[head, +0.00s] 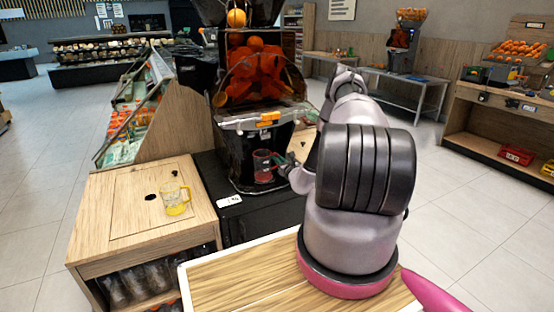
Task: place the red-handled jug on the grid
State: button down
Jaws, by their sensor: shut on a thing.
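The red-handled jug (262,166) is in the bay of the orange juicer (226,132), below its front cover. It looks upright. My gripper (278,161) reaches in from the right and is shut on the jug at its right side; the fingers are small and partly hidden. The grid (247,187) is the dark base at the bottom of the bay, beneath the jug. I cannot tell whether the jug touches it.
A yellow-handled jug (175,198) stands on the wooden counter (125,215) left of the juicer. A black cabinet (262,218) carries the juicer. Sloped produce shelves (130,110) stand behind the counter. Open tiled floor (480,225) lies to the right.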

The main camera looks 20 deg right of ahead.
jog(key=c, duration=1.2)
grip_release()
jog(key=shift+f, duration=0.1)
jog(key=s, duration=1.2)
jog(key=shift+d, duration=0.2)
